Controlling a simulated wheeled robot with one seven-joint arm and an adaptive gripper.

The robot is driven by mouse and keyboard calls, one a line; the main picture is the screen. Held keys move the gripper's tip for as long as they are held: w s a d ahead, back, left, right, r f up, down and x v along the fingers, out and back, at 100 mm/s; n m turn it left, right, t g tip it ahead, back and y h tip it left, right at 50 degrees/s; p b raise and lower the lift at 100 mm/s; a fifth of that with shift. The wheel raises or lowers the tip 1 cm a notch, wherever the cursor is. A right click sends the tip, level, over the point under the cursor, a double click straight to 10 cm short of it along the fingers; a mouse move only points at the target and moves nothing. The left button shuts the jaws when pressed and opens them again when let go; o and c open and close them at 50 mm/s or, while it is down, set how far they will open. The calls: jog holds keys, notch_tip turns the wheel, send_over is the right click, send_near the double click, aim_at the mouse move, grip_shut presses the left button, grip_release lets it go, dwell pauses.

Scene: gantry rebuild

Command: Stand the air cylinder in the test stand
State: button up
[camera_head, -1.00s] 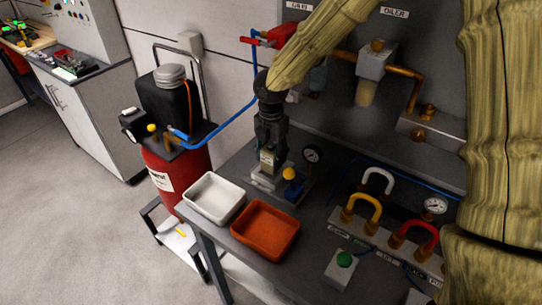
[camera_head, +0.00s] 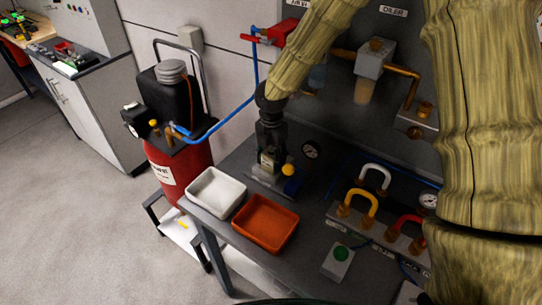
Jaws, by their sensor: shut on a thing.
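My gripper (camera_head: 269,150) points down over the back left part of the dark workbench. It is shut on the air cylinder (camera_head: 267,163), a small pale metallic body with a label, of which only the lower part shows below the fingers. The cylinder looks upright at the test stand (camera_head: 258,182), a low grey base with a yellow knob and a blue part at its right. Whether the cylinder's foot is seated in the stand or just above it I cannot tell; the fingers and the small size hide it.
A white tray (camera_head: 240,190) and an orange tray (camera_head: 293,223) lie in front of the stand. A gauge (camera_head: 312,149) is behind it on the right. Coloured hose loops (camera_head: 357,215) and a green button box (camera_head: 340,260) are to the right. A red tank (camera_head: 180,165) stands left.

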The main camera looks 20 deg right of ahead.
jog(key=o, duration=1.4)
jog(key=shift+r, duration=0.1)
notch_tip(320, 180, up, 12)
jog(key=shift+f, duration=0.1)
